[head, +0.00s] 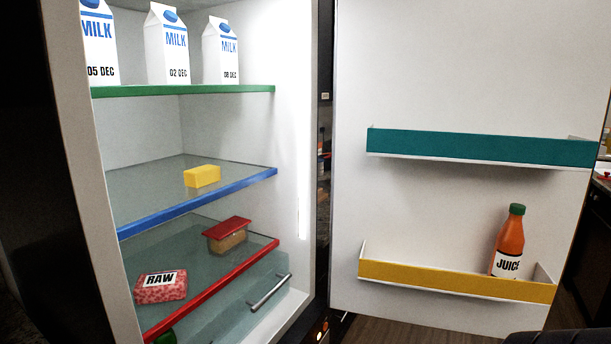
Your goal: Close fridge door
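The fridge door (440,215) stands wide open on the right, with its white inner face toward me. It carries a teal-fronted bin (480,147) and a yellow-fronted bin (450,280) below it. A juice bottle (509,245) stands upright in the yellow bin near its right end. The fridge body (308,130) is on the left, its lit interior fully exposed. A dark gap runs between the body and the door on the hinge side. Neither gripper can be made out in the head view.
Milk cartons (167,45) stand on the green-edged top shelf. A yellow block (202,176) lies on the blue-edged shelf. A raw meat pack (161,288) and a red-lidded box (228,235) sit on the red-edged shelf. A drawer handle (270,292) is below. A counter is right of the door.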

